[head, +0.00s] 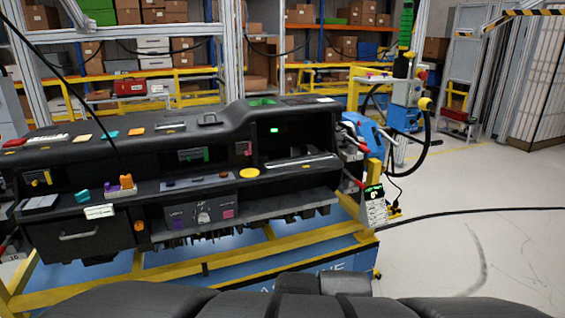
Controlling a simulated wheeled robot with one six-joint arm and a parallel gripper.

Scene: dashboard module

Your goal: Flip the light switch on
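The black dashboard module (232,122) lies across the left and middle of the head view on a yellow and blue stand. Its front carries several small coloured controls: a purple and orange piece (122,184), a teal piece (82,196), a yellow round button (249,173) and an orange round knob (139,226). A small green light (274,130) glows in the upper right recess. I cannot tell which control is the light switch, or its position. My gripper is not visible; only dark parts of my own body show along the bottom edge.
The yellow and blue stand (215,268) runs in front of the module. A blue device (365,132) with hoses stands at its right end. A black cable (470,211) crosses the pale floor, otherwise open at right. Shelves with boxes (172,45) stand behind.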

